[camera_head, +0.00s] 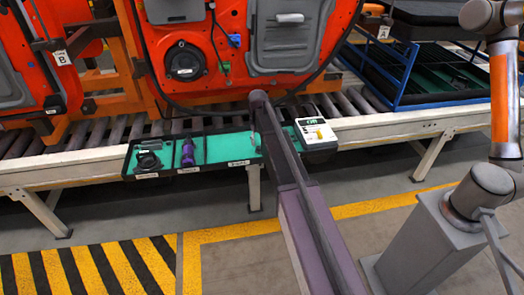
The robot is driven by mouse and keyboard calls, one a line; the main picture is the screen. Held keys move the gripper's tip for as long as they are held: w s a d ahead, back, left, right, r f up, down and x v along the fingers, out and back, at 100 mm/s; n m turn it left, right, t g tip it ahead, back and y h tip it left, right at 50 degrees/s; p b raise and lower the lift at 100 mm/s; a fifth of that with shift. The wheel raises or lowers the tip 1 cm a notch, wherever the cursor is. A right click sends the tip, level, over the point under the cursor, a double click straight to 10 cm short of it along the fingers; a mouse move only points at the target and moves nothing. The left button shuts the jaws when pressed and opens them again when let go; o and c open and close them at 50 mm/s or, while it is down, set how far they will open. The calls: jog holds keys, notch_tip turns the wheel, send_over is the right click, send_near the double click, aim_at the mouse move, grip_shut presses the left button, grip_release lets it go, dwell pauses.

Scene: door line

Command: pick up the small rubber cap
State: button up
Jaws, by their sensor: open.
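A shallow dark tray with a green lining (215,150) is mounted along the front of the conveyor and has several compartments. Its left compartment holds a small dark round item (148,161); I cannot tell whether this is the rubber cap. Another compartment holds a purple item (188,152). A small pale item shows in the right part, partly hidden by a long grey-purple link crossing the view. The labels on the tray front are too small to read. No gripper fingers can be made out in this view.
A pale box with a display and a yellow part (315,132) sits at the tray's right end. A red-orange door (185,60) hangs over the roller conveyor (80,150). Yellow lines and striping (90,268) mark the floor.

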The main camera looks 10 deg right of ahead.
aim_at(259, 147)
jog(key=shift+w+d+f+b, duration=0.1)
jog(key=shift+d+f+b, duration=0.05)
jog(key=shift+f+b, duration=2.2)
jog(key=c, duration=0.3)
